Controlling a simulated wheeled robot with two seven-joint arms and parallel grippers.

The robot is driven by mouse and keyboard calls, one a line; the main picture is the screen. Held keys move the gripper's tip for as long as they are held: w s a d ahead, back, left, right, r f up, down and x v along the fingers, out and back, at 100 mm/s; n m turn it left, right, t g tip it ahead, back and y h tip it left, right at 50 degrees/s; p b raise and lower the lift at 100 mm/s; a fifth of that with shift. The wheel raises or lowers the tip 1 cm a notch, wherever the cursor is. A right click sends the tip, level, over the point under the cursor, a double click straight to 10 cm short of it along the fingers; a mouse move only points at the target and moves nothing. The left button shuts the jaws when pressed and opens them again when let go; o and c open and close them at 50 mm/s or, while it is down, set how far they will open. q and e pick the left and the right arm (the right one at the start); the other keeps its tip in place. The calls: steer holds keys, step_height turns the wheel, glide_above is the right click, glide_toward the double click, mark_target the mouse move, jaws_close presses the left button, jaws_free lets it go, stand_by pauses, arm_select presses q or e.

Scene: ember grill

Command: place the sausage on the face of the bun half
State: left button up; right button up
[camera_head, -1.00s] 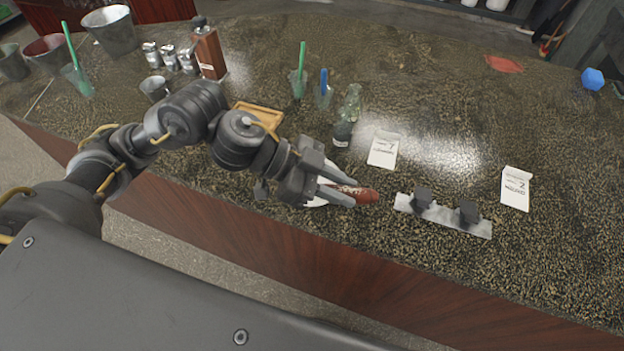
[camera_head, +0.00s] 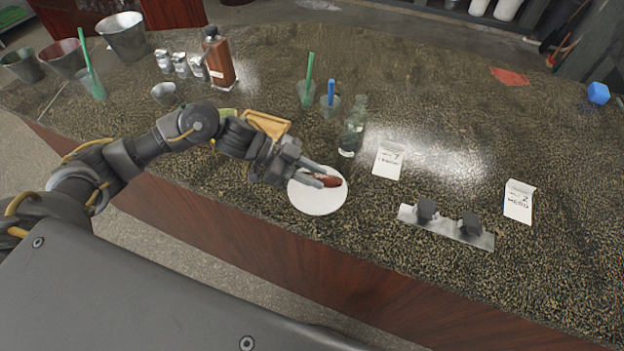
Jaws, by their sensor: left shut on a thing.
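My left gripper (camera_head: 326,175) is shut on a reddish-brown sausage (camera_head: 332,182) and holds it over the upper right part of a white round plate (camera_head: 316,203). Whether the sausage touches anything under it cannot be told. I cannot make out a bun half; the fingers cover part of the plate. A wooden board (camera_head: 268,122) lies behind my left wrist, partly hidden by the arm. My right gripper is not in view.
A glass bottle (camera_head: 352,130) and cups with a green straw (camera_head: 306,92) and a blue one (camera_head: 330,100) stand behind the plate. White cards (camera_head: 389,160) and a metal strip with dark blocks (camera_head: 446,226) are to the right. The counter's right side is mostly clear.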

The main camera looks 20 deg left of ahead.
mark_target(312, 190)
arm_select(q)
steer(key=f, duration=0.1)
steer(key=f+p, duration=0.1)
steer(key=p, duration=0.1)
steer(key=shift+w+a+f, duration=0.3)
steer(key=shift+f, duration=0.5)
steer(key=shift+f, duration=0.1)
steer(key=shift+f, duration=0.15)
steer(key=o, duration=1)
